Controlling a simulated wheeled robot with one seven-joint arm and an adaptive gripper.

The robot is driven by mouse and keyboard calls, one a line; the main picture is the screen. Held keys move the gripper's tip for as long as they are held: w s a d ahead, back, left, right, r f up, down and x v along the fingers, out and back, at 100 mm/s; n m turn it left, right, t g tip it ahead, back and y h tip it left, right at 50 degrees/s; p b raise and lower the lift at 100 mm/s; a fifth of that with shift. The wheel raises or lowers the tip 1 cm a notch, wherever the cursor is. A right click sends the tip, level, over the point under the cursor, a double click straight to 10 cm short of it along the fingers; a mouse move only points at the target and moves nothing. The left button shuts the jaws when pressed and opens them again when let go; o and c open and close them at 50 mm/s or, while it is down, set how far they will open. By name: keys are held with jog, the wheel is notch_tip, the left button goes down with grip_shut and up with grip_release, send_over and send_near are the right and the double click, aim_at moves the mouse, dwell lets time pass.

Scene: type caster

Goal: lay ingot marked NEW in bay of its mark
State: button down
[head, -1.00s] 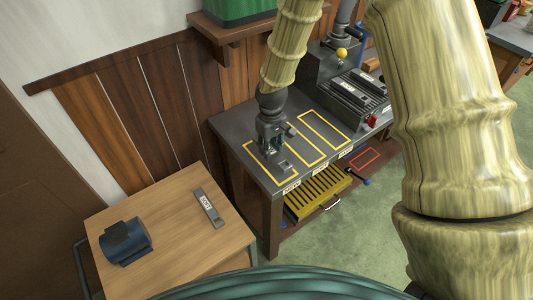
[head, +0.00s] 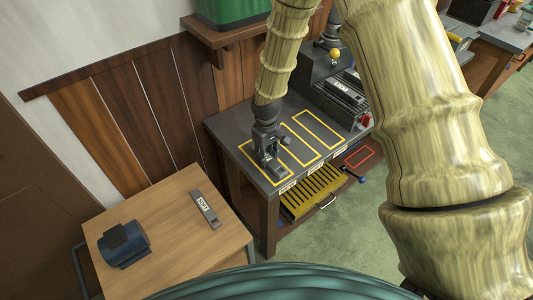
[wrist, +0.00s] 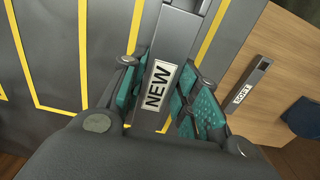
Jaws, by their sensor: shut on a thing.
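The grey ingot marked NEW (wrist: 178,40) is between the teal fingers of my gripper (wrist: 160,95), its white label facing the wrist camera. In the head view my gripper (head: 268,158) points down over the leftmost yellow-outlined bay (head: 245,150) on the dark bench. The ingot's end (head: 280,172) shows just in front of it. In the wrist view yellow lines run on both sides of the ingot. I cannot tell whether it touches the bench top. The small labels on the bench's front edge (head: 288,186) are too small to read surely.
A second ingot, marked SOFT (head: 205,208), lies on the wooden table (head: 180,190) beside a blue motor-like object (head: 123,244). Two more yellow-outlined bays (head: 318,130) to the right look empty. A dark machine (head: 340,90) stands at the bench's far end.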

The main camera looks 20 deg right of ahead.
jog(key=c, duration=1.1)
grip_release()
jog(key=shift+f, duration=0.1)
jog(key=shift+r+b, duration=1.35)
jog(key=shift+r, duration=4.75)
